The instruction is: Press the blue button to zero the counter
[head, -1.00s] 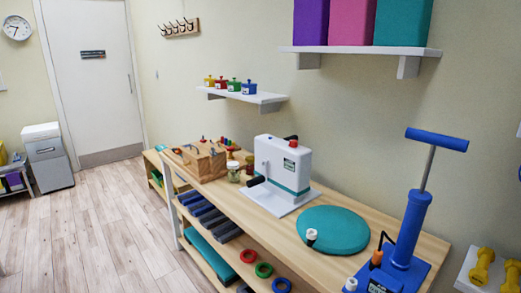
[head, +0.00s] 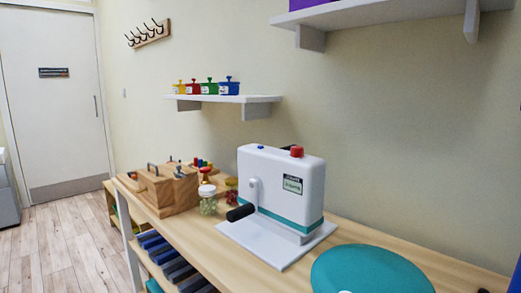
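A white machine (head: 275,185) with a teal band near its bottom stands on a white base plate on the wooden bench. A small blue button (head: 261,147) shows on its top, toward the left. A larger red knob (head: 297,151) is on top toward the right, with a dark part behind it. A label or display panel (head: 292,184) is on the front face; its text is too small to read. A crank with a black handle (head: 241,212) sticks out at the front left. Neither of my grippers is in view.
A teal disc (head: 370,270) lies on the bench (head: 335,255) right of the machine. Jars (head: 208,201) and a wooden box (head: 168,190) stand to its left. A wall shelf (head: 215,99) with small coloured pots is above left. Another shelf (head: 380,20) overhangs at upper right.

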